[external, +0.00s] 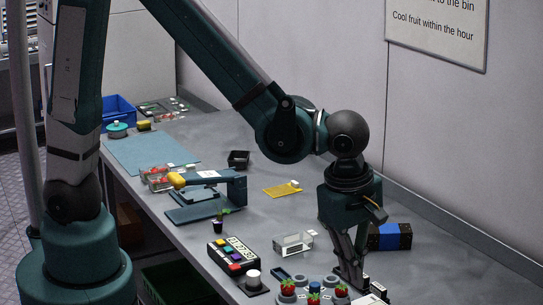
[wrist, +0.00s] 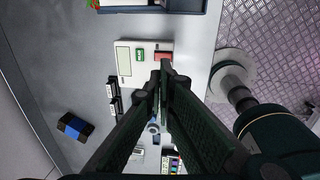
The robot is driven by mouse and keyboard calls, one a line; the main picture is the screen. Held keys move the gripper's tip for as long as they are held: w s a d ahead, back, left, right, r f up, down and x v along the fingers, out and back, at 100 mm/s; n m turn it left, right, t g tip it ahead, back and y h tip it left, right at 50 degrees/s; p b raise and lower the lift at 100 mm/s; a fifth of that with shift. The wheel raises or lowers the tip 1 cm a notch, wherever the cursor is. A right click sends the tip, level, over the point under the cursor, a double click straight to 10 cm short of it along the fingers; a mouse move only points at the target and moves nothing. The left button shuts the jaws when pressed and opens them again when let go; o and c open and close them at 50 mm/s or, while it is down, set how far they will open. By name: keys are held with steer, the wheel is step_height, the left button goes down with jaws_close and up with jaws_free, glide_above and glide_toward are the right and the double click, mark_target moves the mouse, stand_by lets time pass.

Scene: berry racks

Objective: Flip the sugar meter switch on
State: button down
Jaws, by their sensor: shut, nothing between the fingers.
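A white device with a pale display, a green label and a red switch-like part lies in the wrist view (wrist: 125,62). It looks like the sugar meter, but I cannot read its name. The red part (wrist: 163,56) is at its right side, just beyond my fingertips. My gripper (wrist: 164,68) is shut and empty, pointing down over the table. In the external view my gripper (external: 353,284) is low at the front, beside a tray with strawberries (external: 314,298). I cannot tell whether the fingertips touch the red part, and the switch's position is not clear.
A device with coloured buttons (external: 234,254), a clear box (external: 293,243) and a black and blue block (external: 390,237) stand nearby. Small black pieces (wrist: 113,95) sit beside the white device. A teal press-like stand (external: 207,196) is further back. Bare table lies around the block.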

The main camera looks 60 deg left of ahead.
steer(key=shift+w+f, duration=0.25)
steer(key=shift+f, duration=1.7)
steer(key=shift+w+f, duration=0.3)
steer(key=shift+f, duration=1.65)
steer(key=shift+w+f, duration=0.25)
steer(key=shift+f, duration=1.7)
steer(key=shift+f, duration=0.1)
steer(key=shift+w+f+g+b, duration=0.3)
steer(key=shift+f+g+b, duration=0.25)
steer(key=shift+b, duration=0.45)
steer(key=shift+s+r, duration=0.1)
steer(key=shift+r, duration=0.15)
steer(key=shift+s, duration=0.1)
